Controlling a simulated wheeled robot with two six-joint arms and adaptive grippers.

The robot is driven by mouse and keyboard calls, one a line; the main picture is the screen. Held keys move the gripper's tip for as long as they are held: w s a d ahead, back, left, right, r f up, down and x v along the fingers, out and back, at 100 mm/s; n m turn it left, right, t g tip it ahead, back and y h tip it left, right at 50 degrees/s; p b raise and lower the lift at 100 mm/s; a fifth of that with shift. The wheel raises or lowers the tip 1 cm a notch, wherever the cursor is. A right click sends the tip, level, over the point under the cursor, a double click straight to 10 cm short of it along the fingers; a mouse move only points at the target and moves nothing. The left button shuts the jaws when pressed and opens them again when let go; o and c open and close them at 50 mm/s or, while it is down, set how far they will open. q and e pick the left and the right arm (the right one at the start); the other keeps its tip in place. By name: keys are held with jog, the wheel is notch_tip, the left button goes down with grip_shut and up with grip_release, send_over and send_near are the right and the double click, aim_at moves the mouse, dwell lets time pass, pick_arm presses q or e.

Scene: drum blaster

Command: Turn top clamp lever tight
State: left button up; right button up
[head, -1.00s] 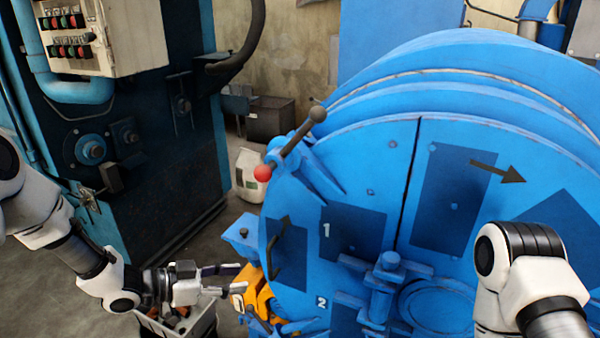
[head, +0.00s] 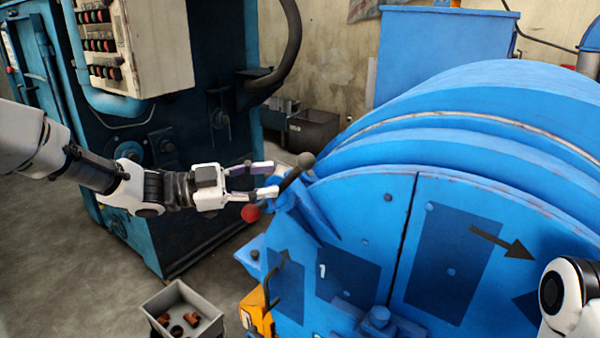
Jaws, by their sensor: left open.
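The top clamp lever (head: 294,175) sits at the upper left edge of the blue drum machine's round door (head: 388,210). It is a dark bar with a dark knob at its upper right end and a red ball (head: 250,213) at its lower left end. My left gripper (head: 270,180) is open, its fingers pointing right at the lever. The fingertips overlap the lever's middle in the picture; I cannot tell whether they touch it. The gripper hides part of the bar. My right arm shows at the lower right edge, but its gripper is out of view.
A grey bin (head: 184,312) with brown pieces stands on the floor at lower left. A dark blue cabinet with a control box (head: 130,50) stands behind my left arm. A yellow part (head: 256,312) is at the door's lower left edge.

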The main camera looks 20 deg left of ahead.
aim_at(287, 177)
pick_arm(q)
jog(key=x, duration=0.6)
jog(key=shift+w+d+f+p, duration=0.1)
jog(key=shift+w+d+p, duration=0.05)
jog(key=shift+d+p, duration=0.25)
jog(key=shift+v, duration=0.85)
jog(key=c, duration=0.3)
jog(key=shift+a, duration=0.15)
grip_shut()
pick_arm(e)
jog(key=shift+r, duration=0.55)
